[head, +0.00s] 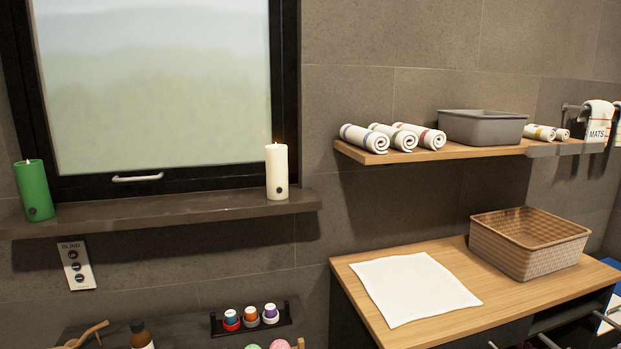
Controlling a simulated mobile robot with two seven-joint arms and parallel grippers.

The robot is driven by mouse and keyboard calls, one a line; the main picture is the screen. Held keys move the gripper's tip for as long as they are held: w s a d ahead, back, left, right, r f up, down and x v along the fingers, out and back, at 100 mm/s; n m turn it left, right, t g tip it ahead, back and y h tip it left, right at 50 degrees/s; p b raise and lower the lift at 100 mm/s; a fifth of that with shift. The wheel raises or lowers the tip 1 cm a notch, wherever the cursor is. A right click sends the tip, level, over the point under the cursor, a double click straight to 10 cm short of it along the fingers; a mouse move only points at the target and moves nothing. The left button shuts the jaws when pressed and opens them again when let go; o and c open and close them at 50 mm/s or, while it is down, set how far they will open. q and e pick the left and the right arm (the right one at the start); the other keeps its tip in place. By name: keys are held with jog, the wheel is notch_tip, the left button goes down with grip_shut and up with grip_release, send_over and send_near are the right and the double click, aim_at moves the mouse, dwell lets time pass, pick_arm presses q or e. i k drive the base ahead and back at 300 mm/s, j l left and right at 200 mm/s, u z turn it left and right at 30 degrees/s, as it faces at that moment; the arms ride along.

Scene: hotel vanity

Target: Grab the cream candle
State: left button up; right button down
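The cream candle (277,172) stands upright on the dark window ledge (180,208), near the ledge's right end. It has a small flame at its top and a dark round mark low on its side. A green candle (34,190) of similar shape, also lit, stands at the ledge's left end. Neither of my grippers shows in the head view, so I cannot see where they are relative to the candle.
A wooden shelf (375,157) to the right bears rolled towels (366,138) and a grey bin (482,127). Below it, a wooden counter (380,325) holds a white cloth (414,289) and a woven basket (528,243). Small bottles (250,315) sit below the ledge. The ledge between the candles is clear.

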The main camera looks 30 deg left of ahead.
aim_at(277, 173)
jog(key=u, duration=1.2)
